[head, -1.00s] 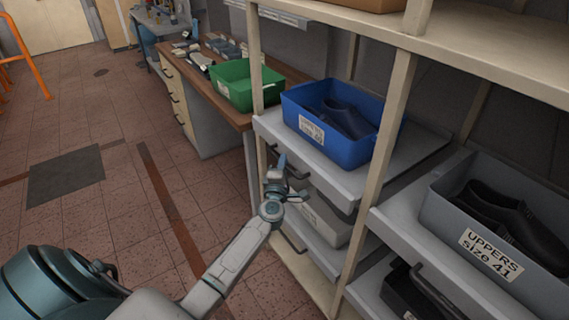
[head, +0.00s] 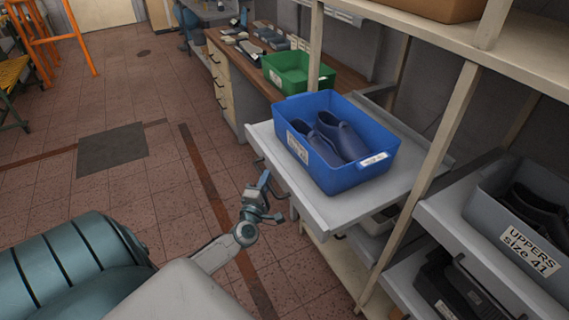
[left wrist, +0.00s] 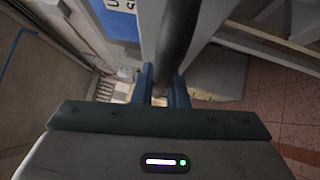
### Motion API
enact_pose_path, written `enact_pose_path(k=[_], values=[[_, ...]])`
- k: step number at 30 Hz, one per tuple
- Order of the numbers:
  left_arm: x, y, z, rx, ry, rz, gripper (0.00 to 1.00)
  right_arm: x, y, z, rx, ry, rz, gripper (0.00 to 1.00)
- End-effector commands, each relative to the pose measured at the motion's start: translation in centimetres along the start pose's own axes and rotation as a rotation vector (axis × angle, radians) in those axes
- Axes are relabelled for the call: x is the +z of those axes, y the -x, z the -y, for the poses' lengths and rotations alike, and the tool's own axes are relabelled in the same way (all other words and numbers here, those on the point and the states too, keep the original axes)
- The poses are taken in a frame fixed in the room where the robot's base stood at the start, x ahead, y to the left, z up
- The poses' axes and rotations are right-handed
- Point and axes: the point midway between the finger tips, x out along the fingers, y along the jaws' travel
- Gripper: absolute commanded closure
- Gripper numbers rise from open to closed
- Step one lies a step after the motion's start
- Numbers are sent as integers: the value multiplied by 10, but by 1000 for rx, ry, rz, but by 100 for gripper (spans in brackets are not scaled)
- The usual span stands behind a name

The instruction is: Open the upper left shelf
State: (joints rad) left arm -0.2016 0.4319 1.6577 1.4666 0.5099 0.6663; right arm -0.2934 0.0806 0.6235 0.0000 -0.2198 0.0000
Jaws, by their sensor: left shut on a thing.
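The upper left shelf (head: 331,212) is a grey pull-out tray, and it stands out well beyond the shelf frame. A blue bin (head: 345,175) with dark blue shoe uppers (head: 340,138) in it sits on the tray. My left gripper (head: 262,190) is at the front edge of the tray. It is shut on the dark bar handle (left wrist: 178,40), which runs between the fingers in the left wrist view. My right gripper does not show.
A lower tray (head: 375,243) sits beneath the pulled-out one. To the right, a grey bin (head: 527,225) labelled "UPPERS size 41" rests on another tray. A green bin (head: 290,72) stands on the workbench behind.

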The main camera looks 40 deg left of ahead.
Motion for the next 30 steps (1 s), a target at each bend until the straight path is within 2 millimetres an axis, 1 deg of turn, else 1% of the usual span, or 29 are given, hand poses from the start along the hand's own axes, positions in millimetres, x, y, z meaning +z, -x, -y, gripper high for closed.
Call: enact_pose_path(k=[1,3,6,10,16,26,27,30], values=[[-8,9,-2,-5,-5,1,100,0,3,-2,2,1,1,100],[-17,17,-4,-5,-4,1,100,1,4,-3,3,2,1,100],[-26,27,-6,-4,-4,1,100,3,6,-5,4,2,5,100],[-35,36,-9,-3,-2,0,100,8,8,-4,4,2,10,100],[-40,41,-10,-3,1,-1,100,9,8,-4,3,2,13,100],[-41,41,-10,-3,1,-1,100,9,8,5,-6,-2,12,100],[-41,41,-10,-3,1,-1,84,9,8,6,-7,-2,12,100],[-41,41,-10,-2,0,-1,66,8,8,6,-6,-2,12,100]])
